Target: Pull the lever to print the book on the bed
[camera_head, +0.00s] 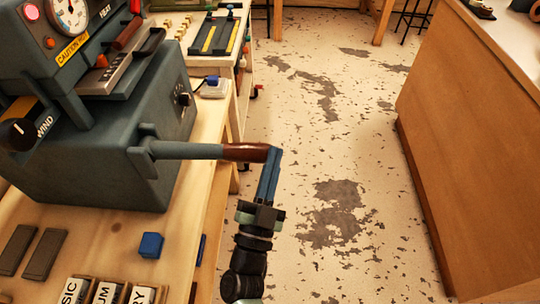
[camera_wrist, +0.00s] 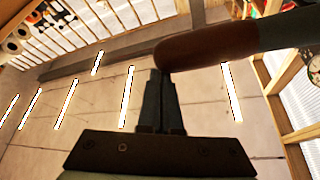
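The lever is a grey-green bar (camera_head: 185,150) that sticks out to the right from the machine (camera_head: 110,140), roughly level, and ends in a brown handle (camera_head: 245,152). The handle also crosses the top of the wrist view (camera_wrist: 215,43). My gripper (camera_head: 273,152) is at the handle's free end, its fingers pointing up. In the wrist view my gripper's fingers (camera_wrist: 160,78) are together, with their tips at the handle's rounded end. The handle does not appear to lie between them; whether they touch it I cannot tell. No book on a bed can be made out.
The machine stands on a wooden bench (camera_head: 125,232). A blue cube (camera_head: 151,245), dark bars (camera_head: 44,252) and lettered blocks (camera_head: 104,291) lie in front of it. A wooden counter (camera_head: 465,130) stands at right. The worn floor (camera_head: 325,130) between is clear.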

